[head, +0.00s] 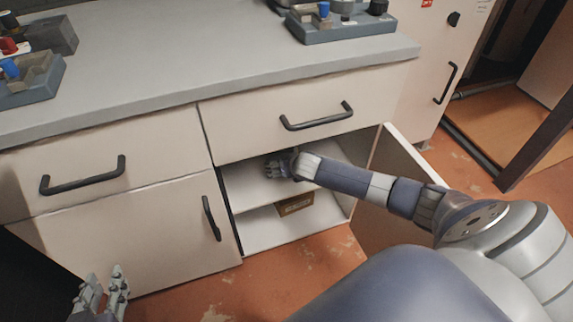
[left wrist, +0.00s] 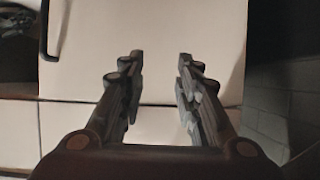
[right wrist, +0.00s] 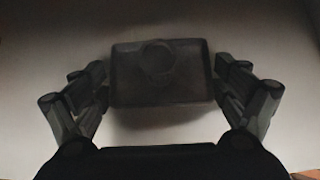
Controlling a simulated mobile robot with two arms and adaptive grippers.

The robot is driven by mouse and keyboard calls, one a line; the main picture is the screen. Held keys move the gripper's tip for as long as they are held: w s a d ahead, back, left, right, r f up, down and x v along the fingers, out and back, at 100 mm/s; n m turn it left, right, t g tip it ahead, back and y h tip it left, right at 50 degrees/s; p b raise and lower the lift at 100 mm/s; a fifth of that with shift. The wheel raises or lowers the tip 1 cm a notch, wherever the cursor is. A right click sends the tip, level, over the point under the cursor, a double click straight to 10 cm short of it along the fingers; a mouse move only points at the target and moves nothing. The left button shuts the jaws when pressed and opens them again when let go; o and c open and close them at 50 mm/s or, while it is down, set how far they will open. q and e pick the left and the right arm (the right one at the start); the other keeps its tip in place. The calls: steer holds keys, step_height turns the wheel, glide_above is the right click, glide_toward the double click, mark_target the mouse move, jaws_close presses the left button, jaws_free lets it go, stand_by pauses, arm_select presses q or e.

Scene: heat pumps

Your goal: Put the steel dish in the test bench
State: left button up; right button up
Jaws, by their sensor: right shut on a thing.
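The bench (head: 200,75) has a grey top, pale drawers and an open lower cabinet with a shelf (head: 245,190). My right arm reaches into this cabinet, with the right gripper (head: 271,168) above the upper shelf. In the right wrist view, its fingers are at both sides of a dark rectangular dish (right wrist: 160,88) with a round mark, which looks like the steel dish. The gripper is shut on it; the dish is hard to make out in the head view. My left gripper (head: 103,283) is open and empty before the closed left door (left wrist: 160,50).
The cabinet door (head: 392,180) stands open at the right, close to my right arm. A brown box (head: 295,205) is on the cabinet's lower level. Grey trays with fittings (head: 340,25) stand on the bench top. The orange floor (head: 240,285) ahead is clear.

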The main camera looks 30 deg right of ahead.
steer(key=shift+f, duration=0.1)
steer(key=o, duration=0.9)
steer(key=shift+o, duration=0.2)
